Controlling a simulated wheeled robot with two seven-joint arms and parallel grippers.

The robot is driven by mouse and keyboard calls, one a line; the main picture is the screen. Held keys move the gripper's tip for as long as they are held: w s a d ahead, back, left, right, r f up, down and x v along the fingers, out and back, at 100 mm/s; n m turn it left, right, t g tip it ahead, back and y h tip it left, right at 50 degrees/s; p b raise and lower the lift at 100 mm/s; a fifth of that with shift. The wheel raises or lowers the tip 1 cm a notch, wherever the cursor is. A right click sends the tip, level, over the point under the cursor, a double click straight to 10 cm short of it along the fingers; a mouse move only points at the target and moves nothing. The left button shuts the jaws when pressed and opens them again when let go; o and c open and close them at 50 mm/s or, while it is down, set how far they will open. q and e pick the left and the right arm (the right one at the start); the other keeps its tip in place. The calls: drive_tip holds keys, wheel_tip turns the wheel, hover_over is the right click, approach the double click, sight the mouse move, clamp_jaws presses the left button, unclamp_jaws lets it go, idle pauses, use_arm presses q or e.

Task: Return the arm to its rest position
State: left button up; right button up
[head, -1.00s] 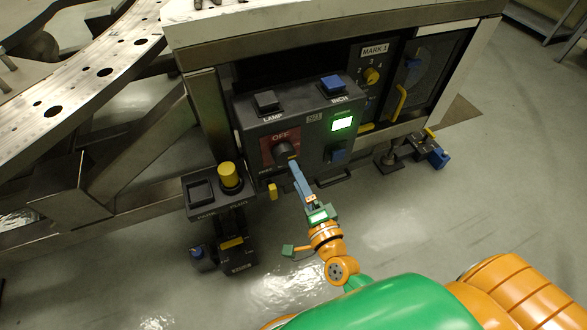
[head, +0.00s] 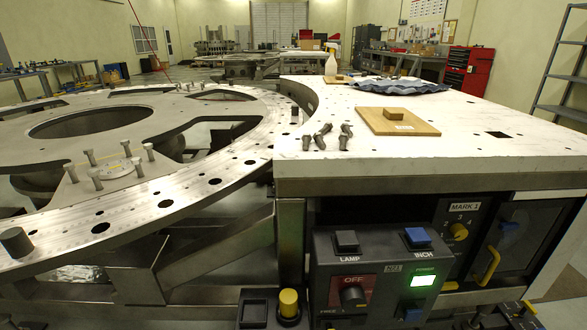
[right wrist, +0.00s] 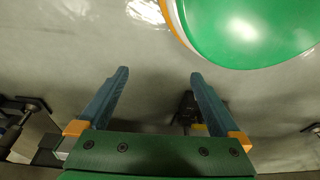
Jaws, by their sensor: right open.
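My right gripper (right wrist: 158,95) shows in the right wrist view with its two blue-grey fingers spread wide. A green and orange part of my own body fills the upper right of that view. Neither gripper is in the head view now. The control box (head: 372,270) stands below the white bench, with a red OFF panel and rotary knob (head: 353,297), a black LAMP button (head: 346,240), a blue INCH button (head: 417,237) and a lit green POWER light (head: 423,280).
A large metal turret ring (head: 190,200) spans the left. The white bench (head: 460,140) carries a wooden board (head: 398,122), several bolts, a blue cloth (head: 400,85) and a spray bottle (head: 331,60). A yellow plug (head: 288,302) sits beside the box. A red tool cabinet (head: 470,72) stands far back.

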drive_tip(key=s+d+n+g, duration=0.1)
drive_tip(key=s+g, duration=0.1)
drive_tip(key=s, duration=0.3)
wheel_tip(320, 180, up, 16)
drive_tip(key=p, duration=1.7)
drive_tip(key=shift+w+h, duration=0.3)
drive_tip(key=shift+w, duration=0.05)
drive_tip(key=shift+d+r, duration=0.1)
drive_tip(key=shift+s, duration=0.1)
